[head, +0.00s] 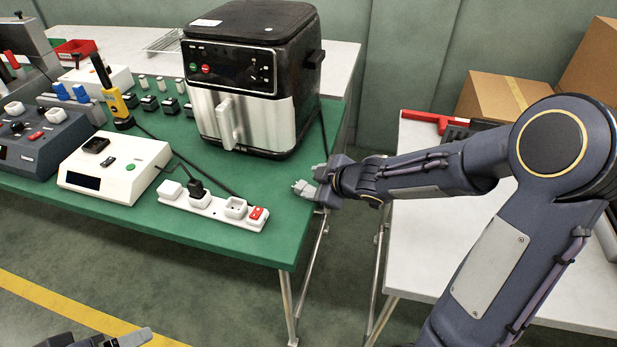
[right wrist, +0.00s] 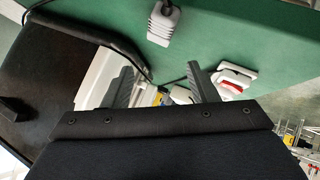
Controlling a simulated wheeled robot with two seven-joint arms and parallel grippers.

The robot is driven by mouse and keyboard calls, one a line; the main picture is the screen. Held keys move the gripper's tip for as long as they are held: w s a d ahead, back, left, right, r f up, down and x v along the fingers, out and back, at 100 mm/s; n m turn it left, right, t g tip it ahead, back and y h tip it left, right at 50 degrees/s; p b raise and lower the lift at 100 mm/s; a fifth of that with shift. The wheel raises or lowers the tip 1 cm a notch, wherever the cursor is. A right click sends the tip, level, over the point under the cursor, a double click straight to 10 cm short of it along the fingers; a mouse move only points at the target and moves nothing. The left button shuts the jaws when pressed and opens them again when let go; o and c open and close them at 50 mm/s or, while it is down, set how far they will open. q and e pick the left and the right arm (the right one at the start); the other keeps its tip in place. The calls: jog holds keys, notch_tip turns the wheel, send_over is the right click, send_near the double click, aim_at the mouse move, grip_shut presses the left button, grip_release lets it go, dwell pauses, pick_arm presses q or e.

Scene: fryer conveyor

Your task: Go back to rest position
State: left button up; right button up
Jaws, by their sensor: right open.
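My right gripper (head: 308,181) is open and empty. It is above the right edge of the green table, just right of the power strip and in front of the fryer. In the right wrist view its two fingers (right wrist: 158,75) stand apart with nothing held between them. At the bottom left of the head view a grey part, which looks like my left gripper (head: 118,339), is cut off by the frame, so its jaws cannot be made out.
A black and silver air fryer (head: 262,110) stands close behind my right gripper. A white power strip (head: 214,209) with a plug lies on the green table (head: 262,243). A white table (head: 421,231) lies under my right arm, with cardboard boxes (head: 495,97) behind.

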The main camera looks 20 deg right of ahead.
jog(key=s+d+r+m+g+h+p, duration=0.1)
jog(key=s+d+r+m+h, duration=0.1)
jog(key=s+d+r+m, duration=0.4)
jog(key=s+d+r+m+h+p, duration=0.2)
jog(key=s+r+m, duration=0.15)
jog(key=s, duration=0.55)
jog(key=s+a+m+g+y, duration=0.3)
jog(key=s+a, duration=0.5)
jog(key=s, duration=0.4)
jog(key=shift+s+r+m+y, duration=0.25)
jog(key=shift+s+m+y, duration=0.05)
jog(key=shift+m+y, duration=0.1)
